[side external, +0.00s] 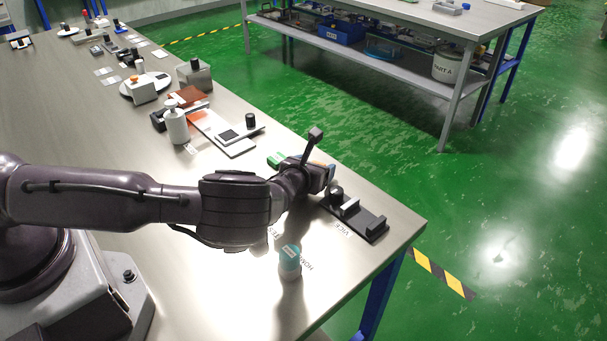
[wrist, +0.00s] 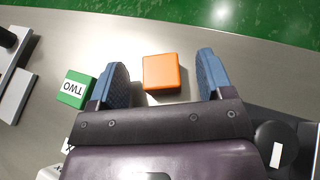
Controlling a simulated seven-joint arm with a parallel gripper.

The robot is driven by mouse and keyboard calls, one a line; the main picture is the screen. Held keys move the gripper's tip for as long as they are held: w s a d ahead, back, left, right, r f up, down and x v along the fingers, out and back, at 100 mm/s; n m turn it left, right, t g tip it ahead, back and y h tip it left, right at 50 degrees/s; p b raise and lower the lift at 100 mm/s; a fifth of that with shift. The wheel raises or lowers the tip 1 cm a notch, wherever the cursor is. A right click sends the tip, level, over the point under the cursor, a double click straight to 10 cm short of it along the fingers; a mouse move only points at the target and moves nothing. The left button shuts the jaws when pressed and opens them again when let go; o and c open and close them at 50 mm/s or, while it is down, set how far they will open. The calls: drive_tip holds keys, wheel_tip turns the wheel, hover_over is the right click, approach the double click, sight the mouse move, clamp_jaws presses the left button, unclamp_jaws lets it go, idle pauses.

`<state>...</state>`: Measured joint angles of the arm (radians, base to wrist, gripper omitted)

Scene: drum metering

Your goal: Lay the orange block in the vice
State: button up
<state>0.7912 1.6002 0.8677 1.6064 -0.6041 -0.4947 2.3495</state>
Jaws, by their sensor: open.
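The orange block (wrist: 161,73) lies on the metal table between the two blue fingers of my gripper (wrist: 162,62) in the wrist view. My gripper is open, with a gap visible between the block and each finger. In the side view my gripper (side external: 329,174) is low over the table by the vice, and the orange block is hidden behind it. The vice (side external: 372,228) is a dark base with upright jaws and a black knob, near the table's right edge. No block shows in it. Part of a dark fixture with a round knob (wrist: 276,143) shows at lower right in the wrist view.
A teal-and-white bottle (side external: 289,262) stands in front of the vice. The table edge is close.

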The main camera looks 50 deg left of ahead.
wheel_tip(320, 180, up, 5)
hover_over(292, 211)
